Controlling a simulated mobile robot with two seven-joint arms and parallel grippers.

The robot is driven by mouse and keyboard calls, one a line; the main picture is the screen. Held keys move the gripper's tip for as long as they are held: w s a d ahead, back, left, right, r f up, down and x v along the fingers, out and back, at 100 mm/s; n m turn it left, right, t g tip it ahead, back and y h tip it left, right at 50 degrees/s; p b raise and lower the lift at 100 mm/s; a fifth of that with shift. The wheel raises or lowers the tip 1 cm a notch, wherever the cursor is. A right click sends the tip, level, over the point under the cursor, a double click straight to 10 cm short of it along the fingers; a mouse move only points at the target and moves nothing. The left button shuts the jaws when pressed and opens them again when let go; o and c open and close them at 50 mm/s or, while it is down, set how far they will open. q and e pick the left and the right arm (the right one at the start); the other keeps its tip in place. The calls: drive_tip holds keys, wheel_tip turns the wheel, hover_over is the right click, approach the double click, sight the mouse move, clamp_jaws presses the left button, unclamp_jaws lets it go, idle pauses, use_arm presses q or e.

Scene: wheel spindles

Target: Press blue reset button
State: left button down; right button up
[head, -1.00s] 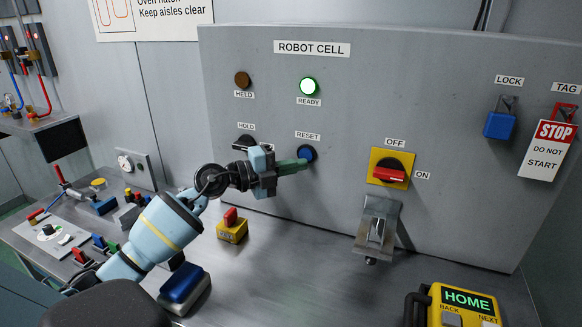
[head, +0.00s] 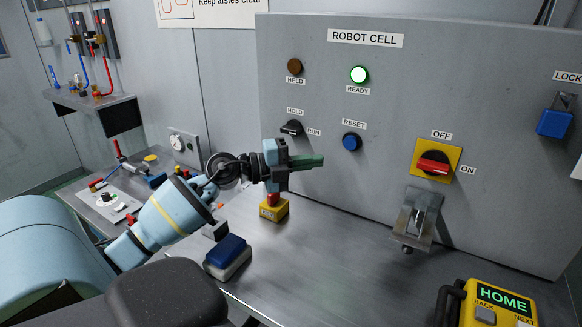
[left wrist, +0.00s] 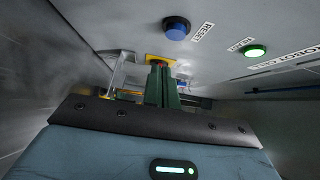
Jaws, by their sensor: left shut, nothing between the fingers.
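The blue RESET button (head: 352,142) is on the grey ROBOT CELL panel, under its RESET label. It also shows in the left wrist view (left wrist: 176,28). The green READY lamp (head: 359,75) is lit above it, and the brown HELD lamp (head: 295,67) looks dark. My left gripper (head: 322,161) is shut and empty. Its green fingertips are below and left of the button in the head view, apart from it. In the left wrist view the shut fingers (left wrist: 162,84) lie below the button. The right gripper is in neither view.
A HOLD/RUN knob (head: 291,128) is left of the button. A red OFF/ON switch (head: 434,164) and a metal bracket (head: 415,216) are to the right. A yellow block with a red top (head: 274,210) stands beneath the gripper. A yellow HOME pendant (head: 492,302) is at the lower right.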

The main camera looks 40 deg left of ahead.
use_arm(q)
drive_tip(key=shift+v, duration=2.35)
drive_tip(key=shift+s+d+r, duration=0.1)
drive_tip(key=shift+d, duration=0.05)
